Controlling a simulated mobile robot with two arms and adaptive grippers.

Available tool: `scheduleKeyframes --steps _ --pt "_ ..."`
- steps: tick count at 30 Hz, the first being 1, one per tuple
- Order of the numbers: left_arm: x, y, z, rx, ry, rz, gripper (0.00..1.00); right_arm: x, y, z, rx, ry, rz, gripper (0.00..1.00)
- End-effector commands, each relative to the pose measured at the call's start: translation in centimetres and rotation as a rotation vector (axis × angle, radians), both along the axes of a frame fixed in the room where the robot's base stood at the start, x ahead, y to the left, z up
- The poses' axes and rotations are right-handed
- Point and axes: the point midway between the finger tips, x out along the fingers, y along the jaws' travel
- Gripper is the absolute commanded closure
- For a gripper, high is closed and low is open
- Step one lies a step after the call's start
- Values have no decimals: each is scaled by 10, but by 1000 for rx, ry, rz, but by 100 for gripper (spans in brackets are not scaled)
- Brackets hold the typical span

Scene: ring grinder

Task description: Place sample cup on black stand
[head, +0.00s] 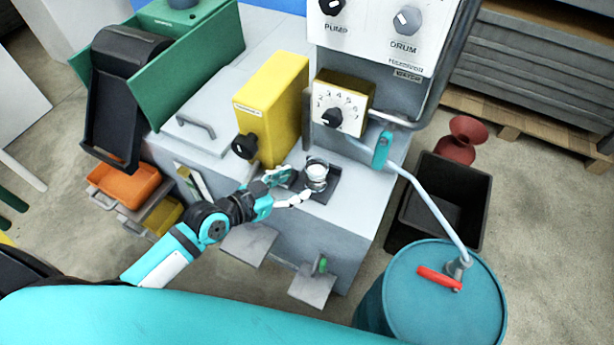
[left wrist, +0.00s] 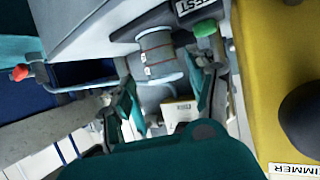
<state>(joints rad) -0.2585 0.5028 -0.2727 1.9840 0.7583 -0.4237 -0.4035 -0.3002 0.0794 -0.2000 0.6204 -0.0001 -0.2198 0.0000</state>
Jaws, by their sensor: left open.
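The sample cup (head: 316,174) is a small pale cylinder with a light top. It appears upright on the black stand (head: 325,194), a flat dark plate on the grey machine top. In the left wrist view the cup (left wrist: 156,58) is grey with red marks, in front of a dark part lettered "TEST" (left wrist: 192,8). My left gripper (head: 288,186) is open, just left of the cup, fingers pointing at it. In the left wrist view the cup lies ahead, between the fingertips (left wrist: 167,82). I cannot tell whether a finger touches it. My right gripper does not show.
A yellow box with a black knob (head: 272,108) stands just left and behind the gripper. A yellow dial box (head: 341,107) stands behind the cup. A teal-handled pipe (head: 408,172) runs right to a blue drum (head: 430,300). A black bin (head: 440,203) is on the floor.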

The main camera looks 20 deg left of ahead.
Motion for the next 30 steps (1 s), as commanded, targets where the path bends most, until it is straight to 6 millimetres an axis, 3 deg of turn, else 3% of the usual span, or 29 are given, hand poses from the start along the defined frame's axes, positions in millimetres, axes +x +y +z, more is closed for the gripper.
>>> scheduleKeyframes --steps 3,9,30 --pt "-16 10 7 3 2 -2 42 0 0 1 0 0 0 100" --pt "-27 17 13 -2 1 -1 42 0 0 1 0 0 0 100" --pt "-27 17 14 -2 0 -1 42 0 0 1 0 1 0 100"
